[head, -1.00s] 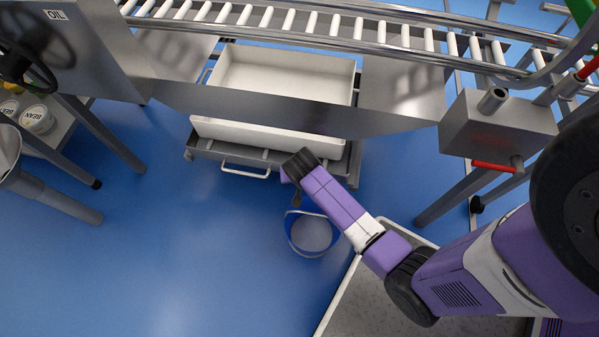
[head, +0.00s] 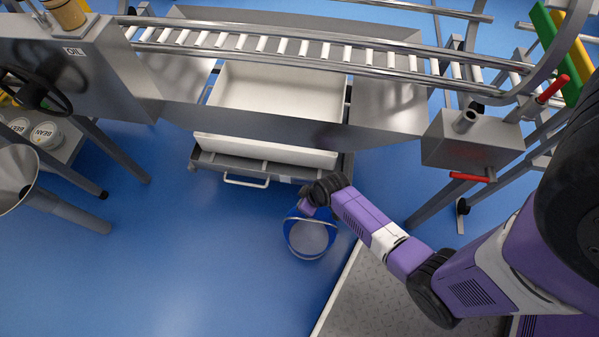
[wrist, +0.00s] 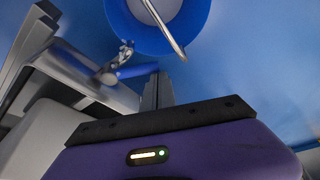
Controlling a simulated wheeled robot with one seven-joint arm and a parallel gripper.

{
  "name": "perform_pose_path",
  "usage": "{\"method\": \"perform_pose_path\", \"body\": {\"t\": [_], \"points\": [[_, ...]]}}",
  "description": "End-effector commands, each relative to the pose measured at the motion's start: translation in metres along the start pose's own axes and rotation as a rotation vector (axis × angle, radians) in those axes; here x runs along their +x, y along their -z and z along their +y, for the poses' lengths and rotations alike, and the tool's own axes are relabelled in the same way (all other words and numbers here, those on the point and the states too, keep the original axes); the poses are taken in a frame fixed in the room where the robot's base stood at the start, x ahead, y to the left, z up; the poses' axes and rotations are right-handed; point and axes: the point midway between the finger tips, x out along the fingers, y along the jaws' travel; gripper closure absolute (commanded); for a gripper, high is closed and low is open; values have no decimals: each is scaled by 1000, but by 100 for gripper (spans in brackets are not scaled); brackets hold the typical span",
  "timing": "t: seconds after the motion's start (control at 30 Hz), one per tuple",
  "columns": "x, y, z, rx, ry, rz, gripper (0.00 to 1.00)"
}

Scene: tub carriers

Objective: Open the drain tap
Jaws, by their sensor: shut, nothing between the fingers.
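In the wrist view a metal tap (wrist: 124,52) with a blue lever (wrist: 138,70) sits at the end of a pipe, near the rim of a blue bucket (wrist: 190,12). My gripper (wrist: 157,78) is shut and empty, with its fingertips close to the lever; I cannot tell whether they touch. In the head view the bucket (head: 310,252) stands on the floor below my wrist. My wrist hides the tap and the fingers there.
A wheeled cart (head: 265,182) with a white tub (head: 265,150) stands behind the bucket, under a roller conveyor (head: 290,47). A metal box with a red lever (head: 470,177) is at right.

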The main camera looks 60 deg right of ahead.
Motion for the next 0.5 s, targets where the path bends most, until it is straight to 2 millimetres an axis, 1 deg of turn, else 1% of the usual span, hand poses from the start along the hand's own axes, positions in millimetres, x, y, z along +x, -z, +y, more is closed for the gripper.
{"method": "perform_pose_path", "body": {"t": [0.17,0.5], "points": [[-4,-11,-1,-137,52,-4,100],[-9,-25,0,-133,49,-4,100]]}}
